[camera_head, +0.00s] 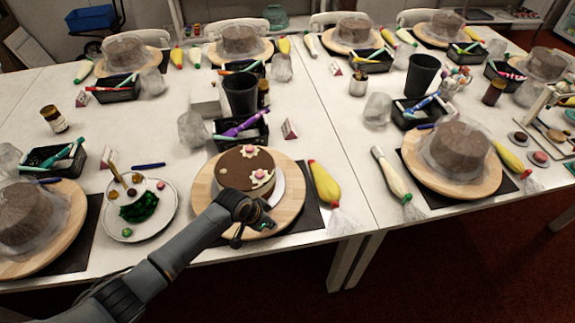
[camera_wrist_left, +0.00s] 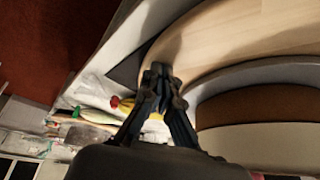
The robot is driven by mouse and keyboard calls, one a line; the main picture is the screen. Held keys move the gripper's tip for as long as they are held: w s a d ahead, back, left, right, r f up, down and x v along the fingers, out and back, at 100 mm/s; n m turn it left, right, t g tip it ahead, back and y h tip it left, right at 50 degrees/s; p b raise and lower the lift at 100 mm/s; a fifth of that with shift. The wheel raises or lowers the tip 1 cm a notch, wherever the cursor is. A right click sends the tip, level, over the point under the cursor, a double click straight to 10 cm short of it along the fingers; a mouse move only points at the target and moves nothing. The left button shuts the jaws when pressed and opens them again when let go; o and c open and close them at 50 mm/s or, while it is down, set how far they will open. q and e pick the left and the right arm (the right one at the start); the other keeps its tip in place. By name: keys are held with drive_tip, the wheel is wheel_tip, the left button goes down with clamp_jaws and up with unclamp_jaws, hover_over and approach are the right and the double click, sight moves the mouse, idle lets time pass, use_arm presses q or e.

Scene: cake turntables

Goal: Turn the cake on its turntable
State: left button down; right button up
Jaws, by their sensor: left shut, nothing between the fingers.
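The decorated cake (camera_head: 235,172) has a brown top with pink and cream flowers. It stands on a white board on the round wooden turntable (camera_head: 207,195) near the front edge of the table. My left gripper (camera_head: 250,233) is over the front part of the turntable and hides part of the cake's front. In the left wrist view my left gripper (camera_wrist_left: 161,72) is shut and empty, with its fingertips by the turntable's edge (camera_wrist_left: 215,35), beside the cake's layered side (camera_wrist_left: 260,107). I cannot tell whether the fingertips touch the wood. My right gripper is not in view.
A plate (camera_head: 122,232) with a green decoration stands left of the turntable. A yellow piping bag (camera_head: 323,183) lies to the right. A black basket of tools (camera_head: 240,130) and a black cup (camera_head: 240,95) stand behind. Other wrapped cakes (camera_head: 460,150) stand on turntables around.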

sight(299, 203)
use_arm(q)
drive_tip(key=w+d+b, duration=0.1)
drive_tip(key=w+d, duration=0.1)
drive_tip(key=w+d+b, duration=0.1)
drive_tip(key=w+d, duration=0.1)
drive_tip(key=shift+d+f+b, duration=0.15)
drive_tip(key=shift+b, duration=0.15)
drive_tip(key=shift+d, duration=0.2)
drive_tip(key=shift+w, duration=0.1)
drive_tip(key=w+d+b, duration=0.1)
drive_tip(key=w+b, duration=0.2)
drive_tip(key=w+d+b, duration=0.1)
drive_tip(key=w+b, duration=0.1)
drive_tip(key=shift+d+f, duration=0.15)
drive_tip(key=shift+d, duration=0.15)
drive_tip(key=shift+w+d+r, duration=0.15)
drive_tip(key=shift+w+r, duration=0.05)
drive_tip(key=shift+w, duration=0.1)
wheel_tip(299, 203, up, 3)
drive_tip(key=p, duration=0.2)
drive_tip(key=shift+r+p, duration=0.1)
drive_tip(key=shift+p, duration=0.2)
